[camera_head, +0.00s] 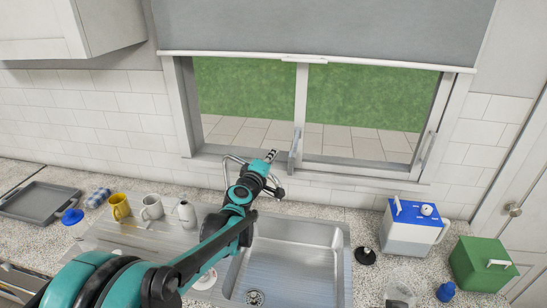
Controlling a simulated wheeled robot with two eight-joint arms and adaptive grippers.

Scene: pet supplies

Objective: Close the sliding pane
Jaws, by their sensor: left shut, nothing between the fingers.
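The window (301,100) is behind the sink, with a pale frame and a vertical bar in the middle. Grass and paving show on both sides of that bar. An upright grey handle (295,148) is at the lower part of the middle bar. My left gripper (272,155) is shut and empty, just left of this handle and in front of the lower frame. A small gap shows between them in the picture; I cannot tell the depth. Which part of the window is the sliding pane is not clear. My right gripper is out of view.
A faucet (228,170) stands beside my left arm, behind the steel sink (300,262). A yellow mug (119,206) and a white mug (152,207) stand left. A grey blind (330,27) hangs above.

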